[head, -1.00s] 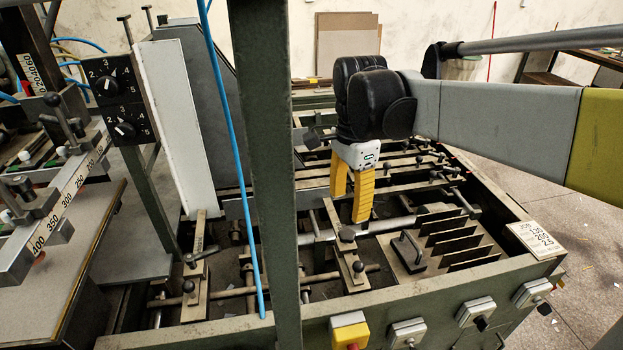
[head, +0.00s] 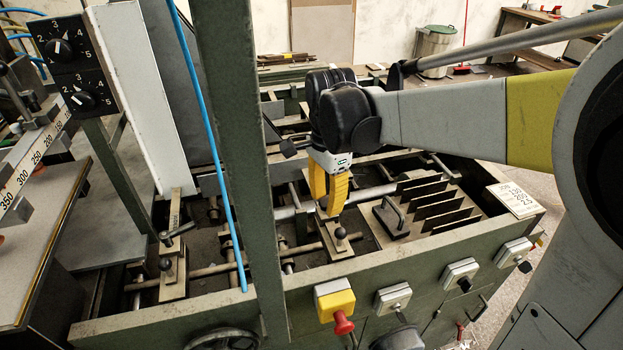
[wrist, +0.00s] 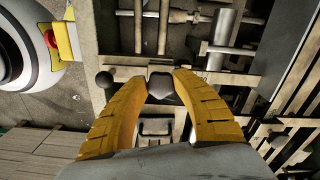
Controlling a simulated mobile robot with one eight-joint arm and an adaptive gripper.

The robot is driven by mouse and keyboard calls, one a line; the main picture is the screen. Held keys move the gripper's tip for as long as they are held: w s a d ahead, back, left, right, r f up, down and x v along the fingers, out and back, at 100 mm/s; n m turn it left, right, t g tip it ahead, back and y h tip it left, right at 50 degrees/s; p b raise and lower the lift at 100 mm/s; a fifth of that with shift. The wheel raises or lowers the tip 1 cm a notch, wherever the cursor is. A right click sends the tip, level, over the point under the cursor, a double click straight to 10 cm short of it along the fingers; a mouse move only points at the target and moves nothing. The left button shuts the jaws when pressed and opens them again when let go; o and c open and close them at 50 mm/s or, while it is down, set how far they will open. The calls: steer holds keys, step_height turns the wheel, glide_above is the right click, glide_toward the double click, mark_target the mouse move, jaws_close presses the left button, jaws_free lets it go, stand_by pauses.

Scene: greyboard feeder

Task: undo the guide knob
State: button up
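The guide knob (wrist: 162,87) is a dark, angular knob on a flat metal bracket (head: 329,244) inside the green machine frame. In the wrist view it sits between the tips of my two yellow fingers, and both tips look to touch its sides. My gripper (wrist: 161,76) looks shut on it. In the head view my gripper (head: 329,211) points down at the bracket, and its fingers hide the knob. A black ball handle (head: 340,233) stands beside it on the bracket. It also shows in the wrist view (wrist: 104,79), left of the fingers.
A plate with upright fins and a handle (head: 393,218) lies right of the bracket. A green post (head: 238,150) and a blue hose (head: 207,130) stand to the left. A yellow box with a red button (head: 335,300) is on the front rail. A similar bracket (head: 173,275) lies further left.

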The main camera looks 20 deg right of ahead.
steer(key=shift+c, duration=1)
steer(key=shift+n, duration=0.3)
steer(key=n+p, duration=0.2)
steer(key=n, duration=0.3)
steer(key=shift+s+p, duration=0.1)
steer(key=shift+p, duration=0.25)
steer(key=n+p, duration=0.1)
steer(key=n, duration=0.2)
steer(key=shift+d+n, duration=0.1)
steer(key=shift+n, duration=0.3)
steer(key=n+p, duration=0.1)
steer(key=n, duration=0.2)
steer(key=shift+n, duration=0.3)
steer(key=n+p, duration=0.1)
steer(key=n, duration=0.6)
steer(key=shift+d, duration=0.2)
steer(key=n+p, duration=0.1)
steer(key=n, duration=0.5)
steer(key=shift+n, duration=0.4)
